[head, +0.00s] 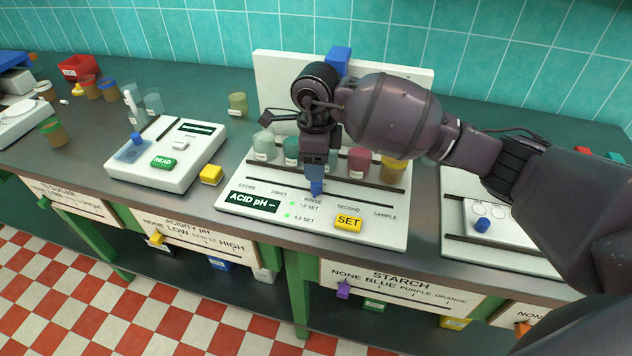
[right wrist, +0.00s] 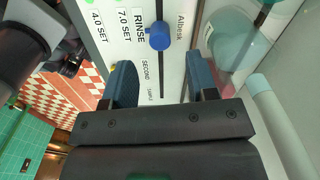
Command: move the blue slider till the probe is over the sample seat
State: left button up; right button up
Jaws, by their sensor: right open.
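The blue slider (head: 316,188) is a small knob in the front slot of the white pH station (head: 400,235), near the RINSE label. My right gripper (head: 317,165) is right above it, pointing down. In the right wrist view the blue slider (right wrist: 158,37) lies just beyond the open fingertips (right wrist: 162,65), in line with the gap. A blue block (head: 338,58), probably the probe carriage, sits at the top of the back board; the probe is hidden by my arm. The SAMPLE label (head: 385,217) is at the right end, near an orange cup (head: 393,170). My left gripper is not in view.
A pale green cup (head: 264,146), a teal cup (head: 291,150) and a pink cup (head: 358,161) stand behind the slot. Another white device (head: 165,155) stands left, and one with a blue knob (head: 482,225) right.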

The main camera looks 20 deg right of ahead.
aim_at(316, 183)
jog(key=shift+f, duration=3.15)
jog(key=shift+c, duration=0.3)
grip_shut()
